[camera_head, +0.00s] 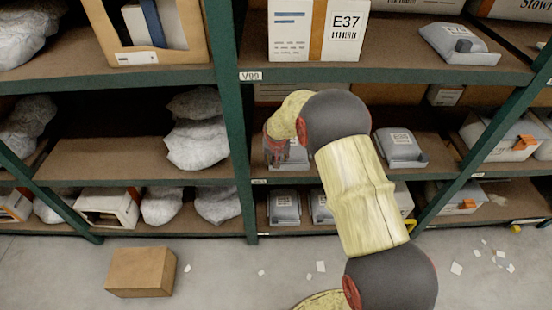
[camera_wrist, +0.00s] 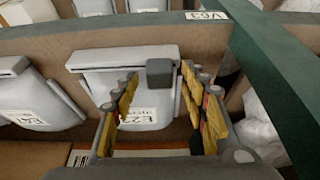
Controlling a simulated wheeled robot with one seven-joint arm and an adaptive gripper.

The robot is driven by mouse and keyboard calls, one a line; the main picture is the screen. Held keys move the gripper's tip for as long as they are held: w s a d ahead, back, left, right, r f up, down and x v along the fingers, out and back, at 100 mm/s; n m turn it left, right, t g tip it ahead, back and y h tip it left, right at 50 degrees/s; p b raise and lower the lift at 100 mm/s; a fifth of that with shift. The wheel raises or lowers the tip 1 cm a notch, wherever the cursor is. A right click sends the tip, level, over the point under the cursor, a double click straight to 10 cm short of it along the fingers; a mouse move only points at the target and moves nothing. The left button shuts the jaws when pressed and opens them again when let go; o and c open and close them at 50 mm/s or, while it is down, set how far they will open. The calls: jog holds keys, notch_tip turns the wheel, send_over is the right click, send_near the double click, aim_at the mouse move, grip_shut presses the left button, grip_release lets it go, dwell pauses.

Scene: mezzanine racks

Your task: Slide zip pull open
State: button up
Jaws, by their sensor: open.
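A grey pouch (camera_wrist: 120,60) with a white label (camera_wrist: 140,118) lies on a shelf, in the middle of the wrist view. A dark grey block (camera_wrist: 160,72), which looks like its zip pull, sits at the pouch's right part. My gripper (camera_wrist: 159,77) is open, with one yellow-padded finger on each side of the block. I cannot tell whether either finger touches it. In the head view my gripper (camera_head: 277,148) is at the middle shelf, in front of a grey pouch (camera_head: 298,155) that it partly hides.
Another grey pouch (camera_wrist: 40,97) lies to the left in the wrist view. A green rack post (camera_wrist: 270,62) runs close on the right. In the head view a grey pouch (camera_head: 400,147) lies right of my arm, and a cardboard box (camera_head: 140,272) stands on the floor.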

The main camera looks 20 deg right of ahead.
jog(key=v, duration=1.2)
dwell(0.3)
jog(key=s+a+n+g, duration=0.1)
jog(key=s+n+g, duration=0.1)
jog(key=s, duration=1)
jog(key=s+a+r+t+p, duration=0.1)
jog(key=s+a+r, duration=0.1)
jog(key=s+r, duration=0.9)
jog(key=s+a+r+n+t+y, duration=0.1)
jog(key=s+a+r+t, duration=0.1)
jog(key=s+r, duration=0.9)
jog(key=s, duration=0.2)
jog(key=shift+s+a+n+p, duration=0.3)
jog(key=shift+s+a+p, duration=0.05)
jog(key=shift+p, duration=0.05)
